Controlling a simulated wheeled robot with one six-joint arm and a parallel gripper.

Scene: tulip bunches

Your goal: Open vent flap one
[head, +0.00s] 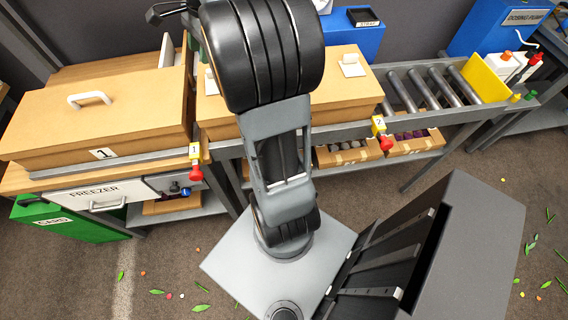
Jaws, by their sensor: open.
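A tan box with a sloped top (50,112) and a tag reading 1 stands at the left on the bench. A white handle (89,98) sits on its top, which looks closed. No part is labelled as a vent flap, so I cannot tell for certain which part it is. What looks like my gripper (170,11) shows as dark jaws at the top edge, up and to the right of the box, apart from the handle and empty. My arm hides much of it.
Yellow blocks with red knobs (195,160) (380,130) hang on the bench front. A roller conveyor (430,88) is at the right. A white freezer drawer (95,193) is below.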

